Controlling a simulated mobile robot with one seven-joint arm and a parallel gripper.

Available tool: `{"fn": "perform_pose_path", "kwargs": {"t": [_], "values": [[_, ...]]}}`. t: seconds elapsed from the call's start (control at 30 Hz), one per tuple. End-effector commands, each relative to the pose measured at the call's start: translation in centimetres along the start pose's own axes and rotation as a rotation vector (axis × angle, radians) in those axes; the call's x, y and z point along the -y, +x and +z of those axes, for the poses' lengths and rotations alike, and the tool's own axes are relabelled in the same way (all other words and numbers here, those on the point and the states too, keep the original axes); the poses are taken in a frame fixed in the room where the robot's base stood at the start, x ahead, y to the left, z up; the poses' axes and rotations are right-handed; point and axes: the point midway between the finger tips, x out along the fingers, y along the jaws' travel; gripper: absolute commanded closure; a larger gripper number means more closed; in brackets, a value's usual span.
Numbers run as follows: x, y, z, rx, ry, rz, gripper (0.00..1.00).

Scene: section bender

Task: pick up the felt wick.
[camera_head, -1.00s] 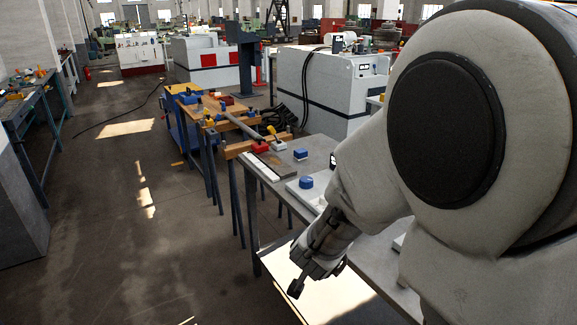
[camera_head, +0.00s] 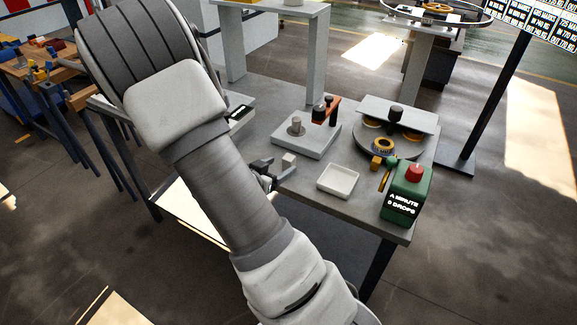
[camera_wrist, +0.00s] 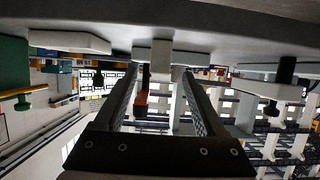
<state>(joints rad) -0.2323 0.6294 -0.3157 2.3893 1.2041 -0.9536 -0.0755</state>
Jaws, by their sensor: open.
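A small pale grey block (camera_head: 289,160), which looks like the felt wick, stands on the grey workbench (camera_head: 312,205). My gripper (camera_head: 271,173) is low over the bench just left of the block in the head view, partly hidden by my arm. In the wrist view, where the bench is at the top, the two fingers of my gripper (camera_wrist: 160,82) are apart. The pale block (camera_wrist: 162,53) shows in the gap between their far ends, apparently not gripped. I cannot tell how far it reaches between the fingers.
A white tray (camera_head: 338,180) lies right of the block. A plate fixture with a post and orange arm (camera_head: 326,112) stands behind. A round device (camera_head: 390,140) is at the back right.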

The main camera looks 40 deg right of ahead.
Motion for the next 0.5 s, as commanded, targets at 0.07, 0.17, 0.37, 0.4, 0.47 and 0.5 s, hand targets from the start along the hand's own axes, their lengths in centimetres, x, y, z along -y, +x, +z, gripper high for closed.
{"fn": "perform_pose_path", "kwargs": {"t": [0.07, 0.17, 0.37, 0.4, 0.47, 0.5], "values": [[-0.1, 1.7, 0.1, -0.001, 0.001, 0.003, 0.28], [-0.1, 3.0, 0.1, 0.001, 0.001, 0.002, 0.28], [0.0, 4.2, 0.0, 0.0, 0.002, 0.0, 0.28], [0.0, 4.7, 0.0, 0.0, 0.001, 0.0, 0.28], [-0.1, 5.6, 0.0, 0.001, 0.001, 0.003, 0.28], [-0.1, 6.2, 0.0, 0.001, 0.001, 0.001, 0.28]]}}
